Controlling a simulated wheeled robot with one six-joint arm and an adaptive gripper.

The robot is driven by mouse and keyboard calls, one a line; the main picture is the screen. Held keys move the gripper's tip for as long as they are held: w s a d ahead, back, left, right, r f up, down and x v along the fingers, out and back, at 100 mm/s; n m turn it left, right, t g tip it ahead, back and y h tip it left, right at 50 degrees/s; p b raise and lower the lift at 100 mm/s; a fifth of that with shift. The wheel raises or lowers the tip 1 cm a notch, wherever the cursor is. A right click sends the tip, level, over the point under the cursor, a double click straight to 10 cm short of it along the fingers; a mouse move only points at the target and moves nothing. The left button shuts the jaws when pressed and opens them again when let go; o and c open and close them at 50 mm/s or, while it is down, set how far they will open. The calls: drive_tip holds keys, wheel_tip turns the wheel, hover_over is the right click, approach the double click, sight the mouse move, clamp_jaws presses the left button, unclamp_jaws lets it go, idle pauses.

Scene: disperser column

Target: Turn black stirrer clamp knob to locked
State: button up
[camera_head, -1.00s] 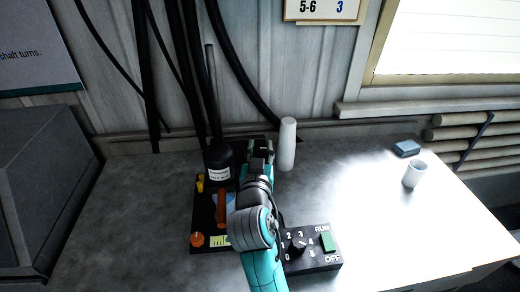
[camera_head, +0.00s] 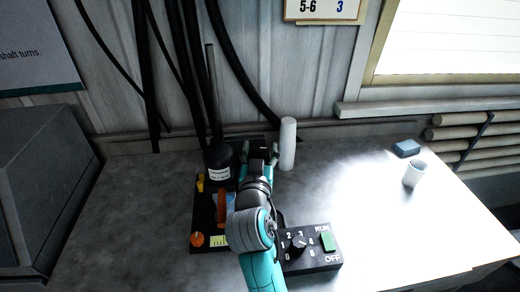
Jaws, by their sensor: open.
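My gripper (camera_head: 260,156) is open, its two fingers spread apart, at the back of the table just right of the black stirrer motor housing (camera_head: 219,163). I cannot pick out the black clamp knob for certain; dark parts near the fingers are partly hidden by my arm. I cannot tell whether the fingers touch anything. The disperser's dark base plate (camera_head: 204,221) carries an orange lever (camera_head: 221,208), a yellow part (camera_head: 200,184) and an orange knob (camera_head: 197,240). A thin upright rod (camera_head: 212,85) rises behind the housing.
A white cylinder (camera_head: 288,145) stands close right of my gripper. A control box (camera_head: 318,262) with a black dial (camera_head: 297,244) and green switch (camera_head: 328,241) sits at the front. A white cup (camera_head: 414,174) and blue block (camera_head: 406,148) stand far right. The table's right middle is clear.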

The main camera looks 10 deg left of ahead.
drive_tip(key=s, duration=1.1)
drive_tip(key=shift+s+d, duration=0.35)
drive_tip(key=shift+d, duration=0.1)
